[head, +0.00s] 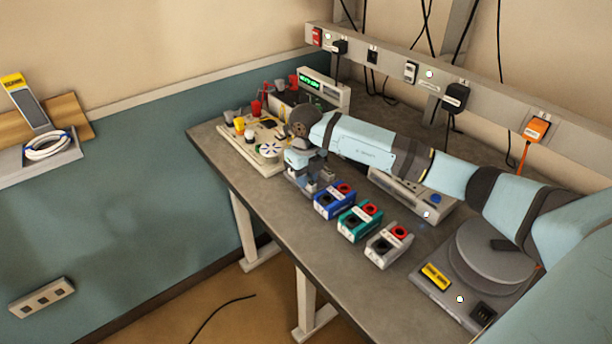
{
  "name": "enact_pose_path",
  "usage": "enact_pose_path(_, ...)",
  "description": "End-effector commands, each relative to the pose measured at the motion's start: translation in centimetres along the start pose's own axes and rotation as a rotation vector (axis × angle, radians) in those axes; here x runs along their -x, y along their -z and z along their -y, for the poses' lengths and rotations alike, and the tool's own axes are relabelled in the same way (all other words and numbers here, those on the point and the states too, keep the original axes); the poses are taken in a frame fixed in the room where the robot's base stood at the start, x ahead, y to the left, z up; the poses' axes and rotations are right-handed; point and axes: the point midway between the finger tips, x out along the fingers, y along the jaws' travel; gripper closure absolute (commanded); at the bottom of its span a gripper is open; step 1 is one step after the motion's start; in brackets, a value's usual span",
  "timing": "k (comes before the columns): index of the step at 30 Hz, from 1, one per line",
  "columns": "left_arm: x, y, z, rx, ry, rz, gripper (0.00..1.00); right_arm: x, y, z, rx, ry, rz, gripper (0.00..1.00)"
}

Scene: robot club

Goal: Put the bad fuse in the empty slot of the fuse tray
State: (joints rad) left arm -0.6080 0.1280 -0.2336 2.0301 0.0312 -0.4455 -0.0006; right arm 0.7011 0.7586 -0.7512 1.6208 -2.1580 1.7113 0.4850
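My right arm comes in from the right, and its gripper (308,184) points down over the middle of the bench. Its fingers are small and partly hidden by my wrist, so I cannot tell whether they are open or shut or hold anything. No fuse can be made out. Just left of the gripper lies a cream board (264,158) with grey, yellow, white and red caps and a round dial. I cannot tell whether this is the fuse tray, and no empty slot is clear. My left gripper is not in view.
On the bench (335,279), blue (334,202), teal (359,222) and white (388,246) blocks stand in a row right of the gripper. Behind are a meter with a green display (325,90) and a grey device (413,197). The front strip is clear.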

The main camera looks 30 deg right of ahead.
Motion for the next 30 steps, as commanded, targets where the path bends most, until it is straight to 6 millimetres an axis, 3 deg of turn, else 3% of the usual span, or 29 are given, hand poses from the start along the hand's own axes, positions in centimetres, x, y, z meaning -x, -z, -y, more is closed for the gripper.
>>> enact_pose_path(1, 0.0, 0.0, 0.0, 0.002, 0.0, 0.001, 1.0, 0.0, 0.0, 0.0, 0.0, 0.0, 0.0, 0.71)
enact_pose_path(3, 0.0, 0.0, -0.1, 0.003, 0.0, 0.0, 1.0, 0.0, 0.0, 0.0, 0.0, 0.0, 0.0, 0.55)
enact_pose_path(15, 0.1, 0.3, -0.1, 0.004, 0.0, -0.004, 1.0, 0.9, -0.1, 0.0, 0.0, 0.0, 0.002, 0.54)
enact_pose_path(30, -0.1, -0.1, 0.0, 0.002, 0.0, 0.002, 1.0, 10.6, -0.1, 0.0, 0.0, 0.0, 0.002, 0.54)
